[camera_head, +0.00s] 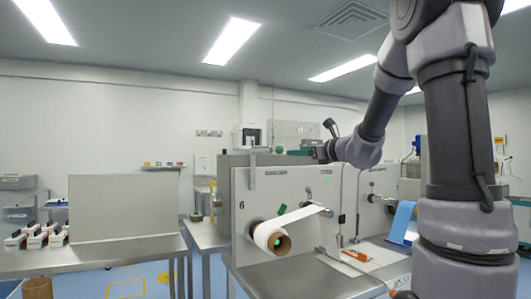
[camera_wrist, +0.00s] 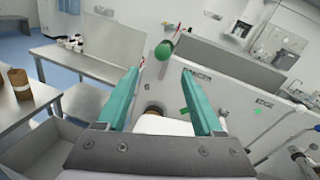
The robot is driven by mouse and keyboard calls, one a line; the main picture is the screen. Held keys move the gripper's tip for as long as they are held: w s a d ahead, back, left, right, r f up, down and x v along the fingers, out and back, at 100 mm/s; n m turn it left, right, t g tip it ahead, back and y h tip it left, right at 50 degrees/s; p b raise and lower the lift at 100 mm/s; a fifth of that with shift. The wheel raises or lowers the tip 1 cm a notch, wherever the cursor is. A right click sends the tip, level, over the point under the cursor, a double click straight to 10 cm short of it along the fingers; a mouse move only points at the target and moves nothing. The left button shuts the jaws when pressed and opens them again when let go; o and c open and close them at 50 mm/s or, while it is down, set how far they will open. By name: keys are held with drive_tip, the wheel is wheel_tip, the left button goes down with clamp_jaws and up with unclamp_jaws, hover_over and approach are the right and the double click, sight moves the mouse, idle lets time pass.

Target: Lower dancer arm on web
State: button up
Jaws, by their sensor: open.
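A round green knob (camera_wrist: 164,50) shows in the wrist view beyond and between my fingertips, with a thin red-tipped piece above it. It also shows in the head view (camera_head: 279,150) at the panel's top edge, just left of my gripper (camera_head: 300,152). I cannot tell for certain whether this knob belongs to the dancer arm. My gripper, with two teal fingers (camera_wrist: 160,74), is open and empty, apart from the knob. The white web (camera_head: 300,214) runs from a roll on a brown core (camera_head: 280,243) on the panel's front. In the wrist view, white web material (camera_wrist: 172,126) is partly hidden behind my gripper.
The grey machine panel (camera_head: 240,190) stands below and beside my gripper. A grey upright bar (camera_head: 252,170) is on its face. A second station with blue web (camera_head: 402,220) stands to the right. A steel table (camera_head: 120,254) with an upright plate is at left.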

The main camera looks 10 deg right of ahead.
sight(282, 150)
drive_tip(key=x, duration=1.1)
drive_tip(key=shift+w+d+r, duration=0.15)
drive_tip(key=shift+r, duration=0.05)
clamp_jaws()
idle(1.0)
